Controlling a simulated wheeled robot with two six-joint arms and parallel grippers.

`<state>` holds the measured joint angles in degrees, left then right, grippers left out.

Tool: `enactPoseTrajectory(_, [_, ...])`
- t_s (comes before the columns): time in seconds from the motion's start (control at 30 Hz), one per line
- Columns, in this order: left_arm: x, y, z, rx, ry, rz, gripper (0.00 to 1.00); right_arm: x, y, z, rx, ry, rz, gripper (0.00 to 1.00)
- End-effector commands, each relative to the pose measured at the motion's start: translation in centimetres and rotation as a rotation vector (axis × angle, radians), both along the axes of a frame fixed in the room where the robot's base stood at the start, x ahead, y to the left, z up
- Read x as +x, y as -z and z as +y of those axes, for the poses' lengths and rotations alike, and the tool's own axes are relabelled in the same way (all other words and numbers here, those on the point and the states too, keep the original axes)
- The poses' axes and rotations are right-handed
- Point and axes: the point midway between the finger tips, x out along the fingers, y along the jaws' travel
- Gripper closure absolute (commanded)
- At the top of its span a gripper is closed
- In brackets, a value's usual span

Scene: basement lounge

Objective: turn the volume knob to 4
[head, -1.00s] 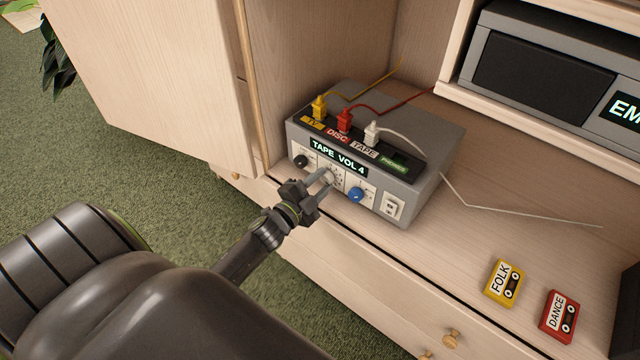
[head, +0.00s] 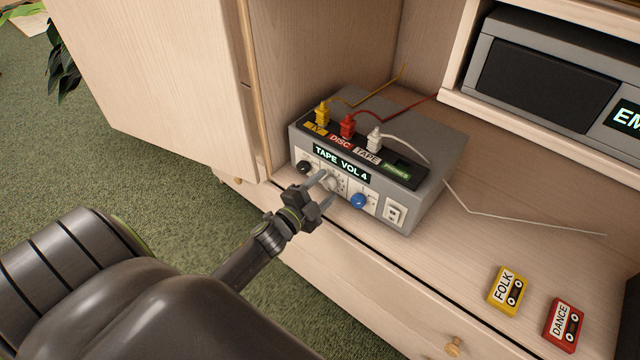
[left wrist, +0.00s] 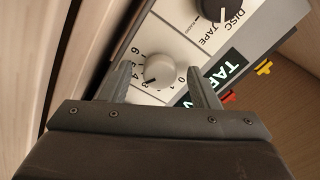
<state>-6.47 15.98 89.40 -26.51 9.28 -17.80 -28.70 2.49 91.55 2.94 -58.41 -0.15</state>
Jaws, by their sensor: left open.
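The grey amplifier box (head: 418,208) stands on the cabinet shelf, and its lit display (head: 342,164) reads "TAPE VOL 4". The pale volume knob (head: 331,184) is on the front panel under the display, partly hidden by my gripper. In the left wrist view the knob (left wrist: 160,70) shows whole, with a dark pointer mark at its lower left near the low-to-middle numbers. My left gripper (head: 325,191) is open in front of the knob. Its fingers appear on either side of the knob, apart from it, holding nothing. My right gripper is not in view.
A black knob (head: 303,167) and a blue knob (head: 359,201) flank the volume knob. Yellow, red and white plugs (head: 375,139) with cables stand on top. A FOLK cassette (head: 508,290) and a DANCE cassette (head: 563,322) lie on the shelf at right.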

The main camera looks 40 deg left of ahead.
Motion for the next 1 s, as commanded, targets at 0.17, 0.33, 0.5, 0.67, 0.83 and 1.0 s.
enactPoseTrajectory(0.17, [-1.1, 0.2, 0.1, 0.0, -0.001, 0.003, 0.45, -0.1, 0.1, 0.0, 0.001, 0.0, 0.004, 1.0])
enactPoseTrajectory(0.33, [-4.1, 0.3, 0.4, 0.0, 0.0, 0.004, 0.45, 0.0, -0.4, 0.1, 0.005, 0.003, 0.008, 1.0])
enactPoseTrajectory(0.5, [-7.7, 0.4, 0.6, 0.0, 0.001, 0.003, 0.45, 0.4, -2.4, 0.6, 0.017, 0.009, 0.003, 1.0])
enactPoseTrajectory(0.67, [-11.1, 0.3, 0.9, 0.0, 0.0, 0.004, 0.45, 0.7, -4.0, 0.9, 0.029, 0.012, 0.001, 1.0])
enactPoseTrajectory(0.83, [-14.3, 0.1, 1.1, 0.0, 0.0, 0.004, 0.45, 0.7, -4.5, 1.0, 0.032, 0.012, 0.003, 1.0])
enactPoseTrajectory(1.0, [-16.4, 0.0, 1.3, 0.0, 0.001, 0.002, 0.45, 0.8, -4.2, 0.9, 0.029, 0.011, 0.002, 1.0])
